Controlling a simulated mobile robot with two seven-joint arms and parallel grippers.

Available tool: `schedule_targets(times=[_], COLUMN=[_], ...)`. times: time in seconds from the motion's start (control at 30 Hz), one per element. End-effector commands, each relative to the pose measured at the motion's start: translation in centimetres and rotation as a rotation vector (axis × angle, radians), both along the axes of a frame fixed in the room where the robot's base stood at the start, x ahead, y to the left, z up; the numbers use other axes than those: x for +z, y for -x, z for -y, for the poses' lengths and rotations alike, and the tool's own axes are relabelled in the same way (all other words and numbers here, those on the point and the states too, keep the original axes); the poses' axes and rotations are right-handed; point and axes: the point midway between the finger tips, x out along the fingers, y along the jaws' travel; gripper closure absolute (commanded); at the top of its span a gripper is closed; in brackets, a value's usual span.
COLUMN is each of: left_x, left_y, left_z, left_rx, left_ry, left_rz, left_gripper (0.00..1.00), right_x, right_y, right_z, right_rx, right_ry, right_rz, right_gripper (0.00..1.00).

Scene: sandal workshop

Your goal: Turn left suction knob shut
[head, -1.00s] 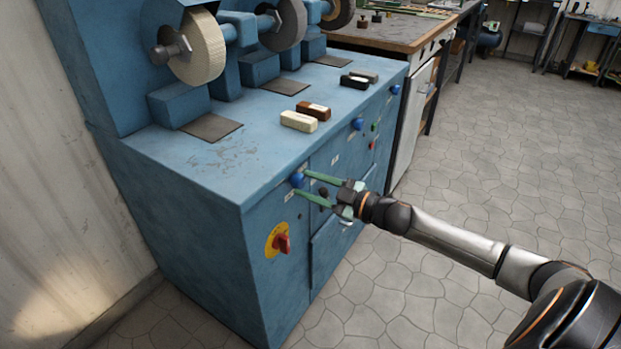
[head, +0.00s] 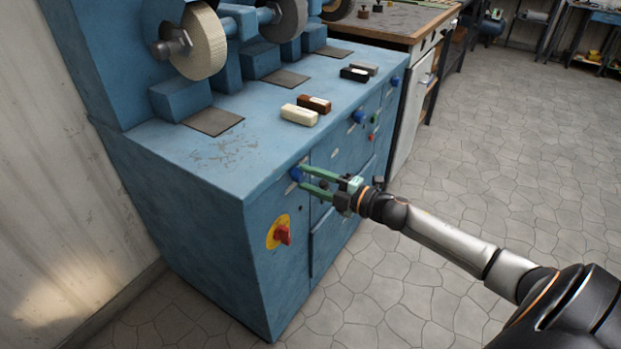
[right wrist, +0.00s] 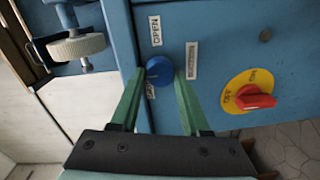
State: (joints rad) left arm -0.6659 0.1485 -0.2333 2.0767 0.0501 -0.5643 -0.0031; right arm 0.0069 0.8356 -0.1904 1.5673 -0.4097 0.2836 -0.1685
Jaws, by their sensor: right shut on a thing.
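The left suction knob (head: 296,173) is a round blue knob near the top left of the blue cabinet's front face. My right gripper (head: 298,178) reaches it from the right, with its two green fingers shut on it. In the right wrist view the blue knob (right wrist: 159,70) sits between the two fingertips. An OPEN label (right wrist: 155,31) is above it; another small label beside the knob is partly hidden by a finger. My left gripper is not in view.
A red switch on a yellow plate (head: 280,233) is below the knob. Other blue knobs (head: 359,116) line the front face farther right. Polishing bars (head: 299,115) lie on the cabinet top below the grinding wheels (head: 204,42). The floor to the right is clear.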

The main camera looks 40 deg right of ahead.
Motion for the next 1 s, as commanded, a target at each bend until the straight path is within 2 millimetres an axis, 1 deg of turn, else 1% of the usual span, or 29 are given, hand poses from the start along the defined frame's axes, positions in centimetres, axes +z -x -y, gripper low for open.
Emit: schedule_targets(times=[0.23,0.63,0.67,0.9,1.0], left_x=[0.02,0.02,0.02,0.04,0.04], left_y=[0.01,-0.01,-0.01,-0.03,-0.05], left_z=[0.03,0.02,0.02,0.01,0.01], left_rx=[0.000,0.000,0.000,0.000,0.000], left_ry=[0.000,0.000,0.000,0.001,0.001], left_rz=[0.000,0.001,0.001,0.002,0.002], left_gripper=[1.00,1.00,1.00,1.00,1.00], right_x=[-0.05,-0.06,-0.06,-0.03,-0.02], right_y=[0.04,0.05,0.05,0.03,0.02], right_z=[-0.12,-0.11,-0.11,-0.06,-0.04], right_rx=[0.003,0.003,0.003,0.001,0.001], right_ry=[0.039,0.045,0.045,0.043,0.043], right_rz=[0.016,0.018,0.018,0.018,0.017], right_gripper=[1.00,1.00,0.51,0.24,0.24])
